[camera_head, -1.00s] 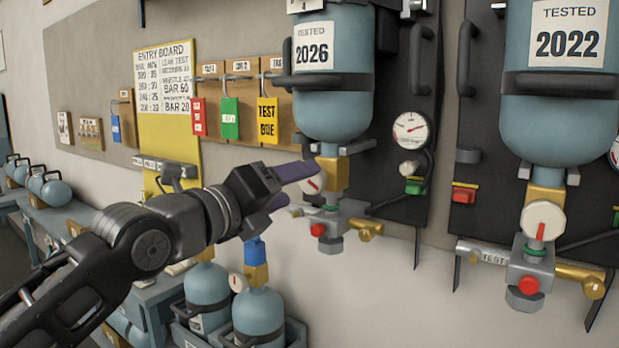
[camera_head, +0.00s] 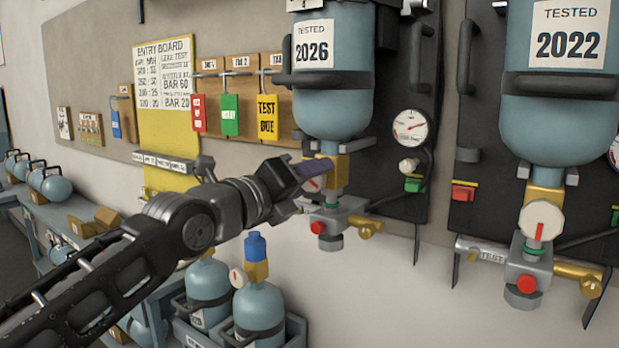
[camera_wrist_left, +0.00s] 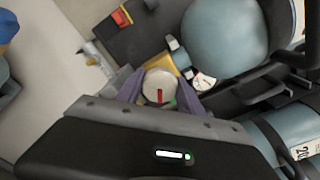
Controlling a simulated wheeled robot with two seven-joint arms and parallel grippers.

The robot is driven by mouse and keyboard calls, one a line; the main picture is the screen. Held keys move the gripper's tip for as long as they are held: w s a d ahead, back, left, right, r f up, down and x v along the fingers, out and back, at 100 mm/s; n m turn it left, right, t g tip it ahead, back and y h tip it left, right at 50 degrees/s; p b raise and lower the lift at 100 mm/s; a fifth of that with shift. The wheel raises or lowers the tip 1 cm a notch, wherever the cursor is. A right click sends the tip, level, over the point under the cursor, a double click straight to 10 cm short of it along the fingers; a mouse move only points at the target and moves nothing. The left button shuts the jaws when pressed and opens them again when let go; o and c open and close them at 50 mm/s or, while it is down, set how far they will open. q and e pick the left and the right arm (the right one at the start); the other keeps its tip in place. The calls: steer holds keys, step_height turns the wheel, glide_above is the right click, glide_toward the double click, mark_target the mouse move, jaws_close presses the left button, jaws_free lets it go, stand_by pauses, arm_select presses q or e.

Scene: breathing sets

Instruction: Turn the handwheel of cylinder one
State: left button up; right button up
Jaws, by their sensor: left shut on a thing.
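A blue-grey cylinder (camera_head: 332,112) marked TESTED 2026 hangs valve-down on a dark wall panel. Below it is a brass and grey valve with a small white handwheel (camera_head: 314,184) bearing a red mark. My left gripper (camera_head: 310,188) is at this handwheel from the left and hides part of it. In the left wrist view the purple fingers (camera_wrist_left: 158,94) lie on either side of the white handwheel (camera_wrist_left: 160,84), shut on it, with the red mark facing the camera. My right gripper is not in view.
A second cylinder (camera_head: 560,100) marked 2022 hangs at the right with its own white handwheel (camera_head: 541,222). A pressure gauge (camera_head: 410,128) is on the panel between. Smaller cylinders (camera_head: 259,309) stand below my left arm. Tags and an entry board (camera_head: 165,75) are behind it.

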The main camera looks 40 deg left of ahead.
arm_select(q)
steer(key=c, duration=0.8)
